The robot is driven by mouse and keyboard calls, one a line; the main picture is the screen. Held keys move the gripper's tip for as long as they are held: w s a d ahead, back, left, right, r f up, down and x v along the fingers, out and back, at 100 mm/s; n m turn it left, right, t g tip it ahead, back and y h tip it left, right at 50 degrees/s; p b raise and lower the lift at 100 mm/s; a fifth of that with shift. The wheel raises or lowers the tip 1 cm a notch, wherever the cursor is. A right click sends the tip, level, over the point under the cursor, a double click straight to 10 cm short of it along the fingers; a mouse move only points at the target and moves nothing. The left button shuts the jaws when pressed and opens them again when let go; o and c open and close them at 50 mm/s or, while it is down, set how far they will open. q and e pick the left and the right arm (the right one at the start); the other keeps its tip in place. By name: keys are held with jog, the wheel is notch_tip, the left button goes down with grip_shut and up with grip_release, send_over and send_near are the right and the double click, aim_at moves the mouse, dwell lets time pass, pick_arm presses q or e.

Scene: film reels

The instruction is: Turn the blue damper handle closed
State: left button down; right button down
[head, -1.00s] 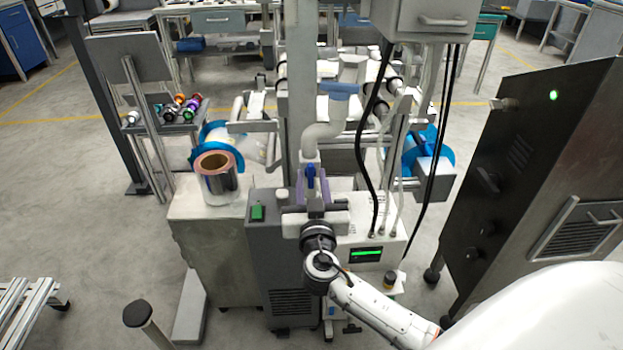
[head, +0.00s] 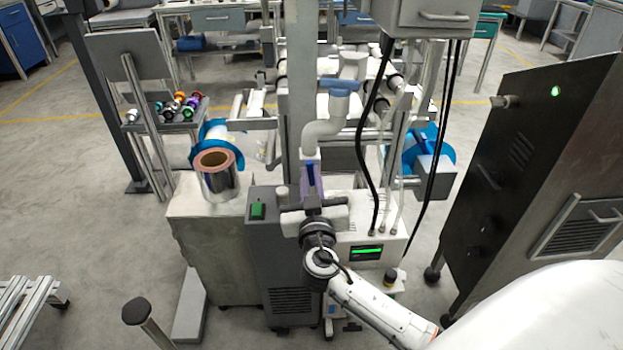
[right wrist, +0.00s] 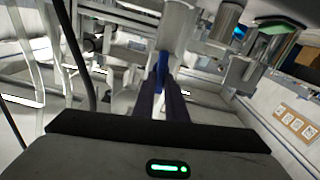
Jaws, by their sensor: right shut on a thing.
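The blue damper handle (head: 311,168) is on the white pipe (head: 320,131) in front of the grey upright post. In the head view it is narrow, stands roughly in line with the pipe, and is partly hidden by my fingers. My right gripper (head: 313,186) reaches it from the front with its dark purple fingers close together on it. In the right wrist view the blue handle (right wrist: 162,68) shows between the tips of my right gripper (right wrist: 163,88); its lower part is hidden. My left gripper is not in view.
A grey cabinet with a green button (head: 257,210) stands just left of my right gripper. Black cables (head: 364,140) hang close on the right. A dark cabinet (head: 530,170) stands at the far right.

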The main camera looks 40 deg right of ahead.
jog(key=n+b, duration=0.1)
jog(key=n, duration=0.2)
jog(key=shift+a+f, duration=0.15)
jog(key=shift+w+a+f+n+p, duration=0.1)
jog(key=shift+f+n+p, duration=0.1)
jog(key=shift+n, duration=2.05)
jog(key=shift+w+a+f+n+p, duration=0.1)
jog(key=shift+n+p, duration=0.15)
jog(key=shift+n, duration=1.95)
jog(key=shift+a+f+n+p, duration=0.1)
jog(key=shift+n+p, duration=0.1)
jog(key=shift+n, duration=2.05)
jog(key=c, duration=1.9)
grip_release()
jog(key=shift+c, duration=0.2)
jog(key=shift+o, duration=0.7)
